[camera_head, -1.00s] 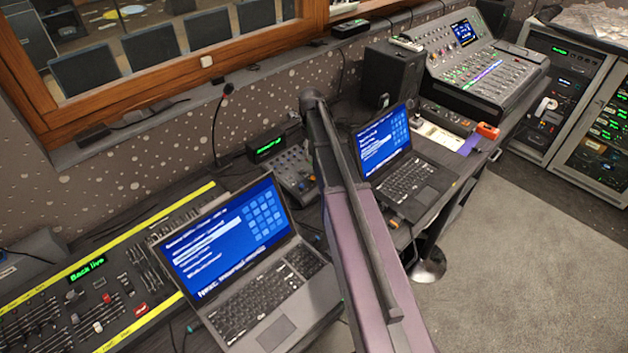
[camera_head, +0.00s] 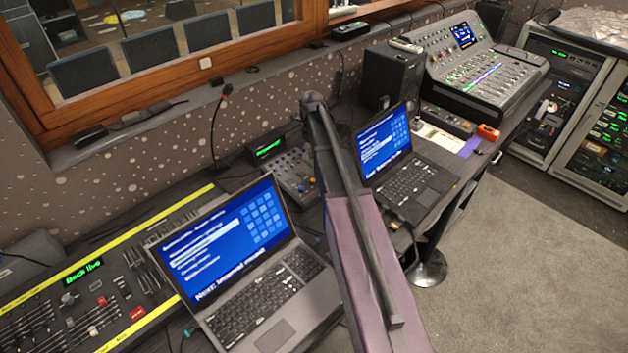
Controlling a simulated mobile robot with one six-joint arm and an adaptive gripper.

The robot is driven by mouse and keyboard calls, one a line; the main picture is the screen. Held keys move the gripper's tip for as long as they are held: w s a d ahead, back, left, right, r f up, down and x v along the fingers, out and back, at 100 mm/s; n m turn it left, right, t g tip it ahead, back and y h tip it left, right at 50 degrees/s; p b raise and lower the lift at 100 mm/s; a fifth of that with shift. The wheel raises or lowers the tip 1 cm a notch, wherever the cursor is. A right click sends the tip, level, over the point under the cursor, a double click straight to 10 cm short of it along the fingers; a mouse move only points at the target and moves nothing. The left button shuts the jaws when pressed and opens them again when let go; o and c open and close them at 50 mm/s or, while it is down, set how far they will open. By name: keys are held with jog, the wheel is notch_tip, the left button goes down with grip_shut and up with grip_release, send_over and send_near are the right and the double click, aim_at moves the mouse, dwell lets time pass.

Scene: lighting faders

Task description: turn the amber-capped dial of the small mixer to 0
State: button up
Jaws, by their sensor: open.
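The small mixer (camera_head: 288,168) lies on the desk between the two laptops, partly hidden behind my arm. It has several small knobs and faders. A tiny amber spot (camera_head: 312,181) shows at its right edge, close beside my arm; it looks like the amber cap, but its pointer and the scale are too small to read. My arm rises from the bottom right up past the mixer's right side. My gripper does not show; it is hidden behind the arm or out of frame.
The left laptop (camera_head: 218,247) stands open in front of the mixer, the right laptop (camera_head: 382,148) to its right. A green-lit display box (camera_head: 270,148) and a gooseneck microphone (camera_head: 213,125) stand behind. A yellow-edged fader console (camera_head: 85,292) is at left. Carpet at right is clear.

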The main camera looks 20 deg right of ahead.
aim_at(312, 179)
jog(key=shift+f+b, duration=6.1)
jog(key=shift+f, duration=0.2)
jog(key=shift+c, duration=0.2)
